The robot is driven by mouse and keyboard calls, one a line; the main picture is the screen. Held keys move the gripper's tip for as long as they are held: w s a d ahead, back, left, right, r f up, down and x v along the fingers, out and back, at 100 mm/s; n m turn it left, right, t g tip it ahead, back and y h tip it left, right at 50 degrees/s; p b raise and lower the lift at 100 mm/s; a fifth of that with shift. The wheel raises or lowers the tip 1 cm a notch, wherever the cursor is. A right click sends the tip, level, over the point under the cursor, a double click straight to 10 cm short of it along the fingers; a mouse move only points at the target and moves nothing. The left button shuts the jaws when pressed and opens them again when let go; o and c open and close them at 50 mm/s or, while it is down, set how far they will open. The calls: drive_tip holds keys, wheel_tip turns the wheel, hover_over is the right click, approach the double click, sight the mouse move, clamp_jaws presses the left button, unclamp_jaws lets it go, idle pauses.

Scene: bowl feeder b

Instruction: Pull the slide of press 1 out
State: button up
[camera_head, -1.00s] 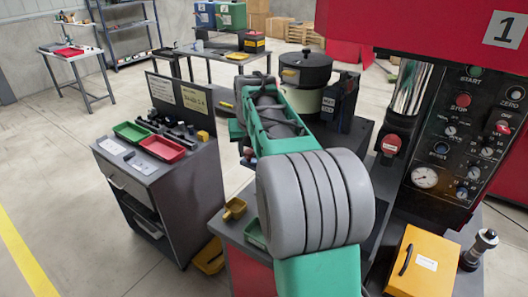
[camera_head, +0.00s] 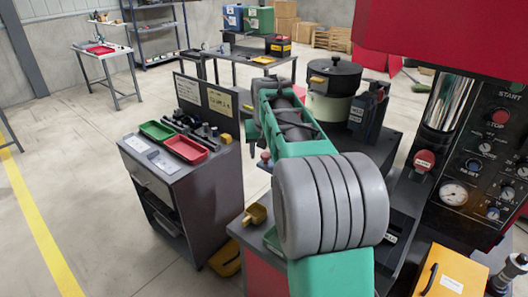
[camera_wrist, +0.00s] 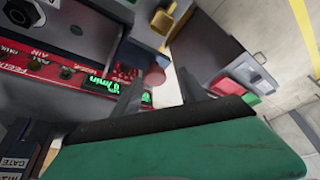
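Press 1 (camera_head: 470,150) stands at the right in the head view, with a red top, a shiny column and a black control panel. Its slide cannot be told apart clearly; a dark part with a small white label (camera_head: 391,237) lies low at the press's left side. My green and grey arm reaches away over the bench and hides my gripper in the head view. In the wrist view my gripper (camera_wrist: 160,77) has its two dark fingers apart, with nothing held between them.
A bowl feeder (camera_head: 333,92) stands behind my arm. A yellow box (camera_head: 452,275) sits at the front right. A grey cabinet (camera_head: 185,195) with a green tray (camera_head: 156,130) and a red tray (camera_head: 186,149) stands at the left. Floor is clear farther left.

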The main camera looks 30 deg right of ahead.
drive_tip(key=shift+s+d, duration=0.1)
drive_tip(key=shift+d, duration=0.05)
drive_tip(key=b+v, duration=0.1)
drive_tip(key=v, duration=0.6)
drive_tip(key=shift+r, duration=0.3)
drive_tip(key=shift+s, duration=0.1)
drive_tip(key=s+a+f+n+y, duration=0.1)
drive_tip(key=s+a+f+n, duration=0.1)
drive_tip(key=s+a+f, duration=0.5)
drive_tip(key=s+a+f+n, duration=0.2)
drive_tip(key=s+a+f, duration=0.6)
drive_tip(key=s+a, duration=0.4)
drive_tip(key=shift+s+a+f+n+y, duration=0.2)
drive_tip(key=shift+s+a+n+y, duration=0.2)
drive_tip(key=shift+a, duration=0.15)
